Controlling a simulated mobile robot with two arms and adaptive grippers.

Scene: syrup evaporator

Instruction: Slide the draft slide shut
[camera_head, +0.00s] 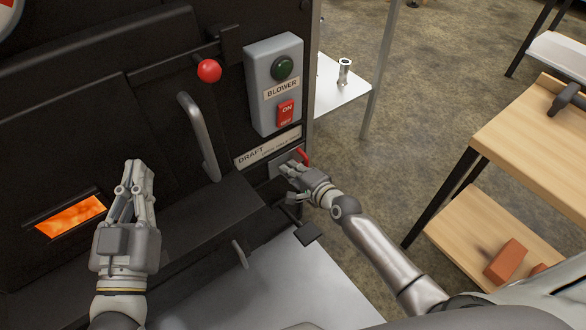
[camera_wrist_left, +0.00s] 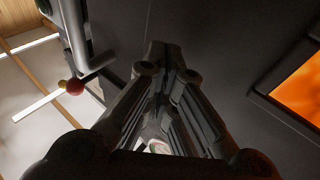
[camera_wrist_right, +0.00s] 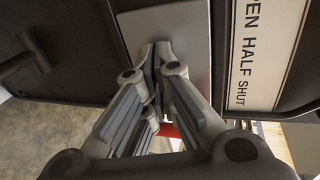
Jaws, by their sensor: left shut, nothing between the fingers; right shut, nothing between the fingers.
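The draft slide (camera_head: 283,168) is a grey metal plate with a red part (camera_head: 303,155) by it, just under the DRAFT label (camera_head: 268,147) on the dark evaporator front. My right gripper (camera_head: 287,168) is shut and empty, its fingertips at the plate; I cannot tell whether they touch it. In the right wrist view the plate (camera_wrist_right: 190,35) lies behind the fingertips (camera_wrist_right: 153,50), beside the label reading OPEN, HALF, SHUT (camera_wrist_right: 258,50). The red part is mostly hidden there by the fingers. My left gripper (camera_head: 133,167) is shut and empty, in front of the evaporator door.
A bar handle (camera_head: 197,130) and a red ball knob (camera_head: 209,71) are on the evaporator front. The blower box (camera_head: 272,85) is above the label. A glowing opening (camera_head: 70,215) is at left. A wooden shelf unit (camera_head: 530,130) stands at right, with open floor between.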

